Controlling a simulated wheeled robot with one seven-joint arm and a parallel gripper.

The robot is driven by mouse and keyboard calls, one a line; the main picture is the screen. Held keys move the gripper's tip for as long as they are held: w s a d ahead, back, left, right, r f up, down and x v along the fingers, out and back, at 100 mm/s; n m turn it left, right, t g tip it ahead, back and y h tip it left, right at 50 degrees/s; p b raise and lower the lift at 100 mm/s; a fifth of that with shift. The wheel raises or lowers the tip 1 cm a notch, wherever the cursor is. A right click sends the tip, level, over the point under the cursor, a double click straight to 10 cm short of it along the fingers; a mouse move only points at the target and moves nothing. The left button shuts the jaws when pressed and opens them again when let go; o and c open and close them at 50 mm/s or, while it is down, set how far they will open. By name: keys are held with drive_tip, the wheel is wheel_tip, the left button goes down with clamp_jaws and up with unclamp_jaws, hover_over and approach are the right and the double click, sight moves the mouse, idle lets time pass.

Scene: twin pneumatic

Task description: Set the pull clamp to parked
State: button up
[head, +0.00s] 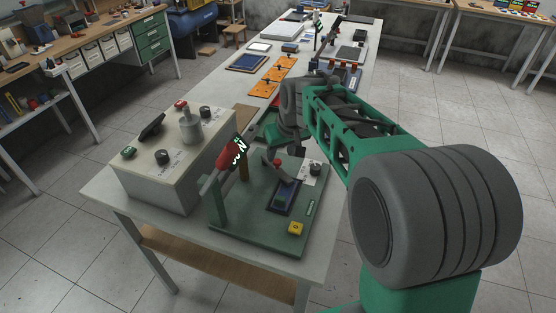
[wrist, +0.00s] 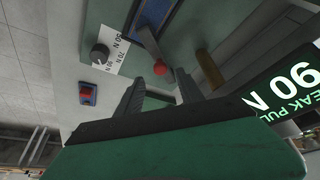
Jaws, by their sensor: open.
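A green test fixture (head: 250,235) stands on the near end of the long table. A short lever with a red ball tip (head: 277,163), likely the pull clamp's handle, rises near its middle beside a blue-lined slot (head: 285,196). In the wrist view the red ball (wrist: 160,68) is just beyond my fingertips, roughly between them and apart from them. My gripper (wrist: 160,84) is open with nothing held. The clamp's jaws are not clear.
A brass-coloured post (wrist: 209,69) is beside the lever. A dial (wrist: 98,54) and yellow button (head: 296,229) are on the fixture. A grey control box (head: 165,180) stands left.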

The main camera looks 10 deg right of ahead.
sight(277, 160)
drive_tip(key=x, duration=0.4)
drive_tip(key=shift+w+f, duration=0.15)
drive_tip(key=shift+f, duration=0.1)
drive_tip(key=shift+c, duration=0.4)
clamp_jaws()
drive_tip(key=shift+r, duration=0.1)
idle(0.6)
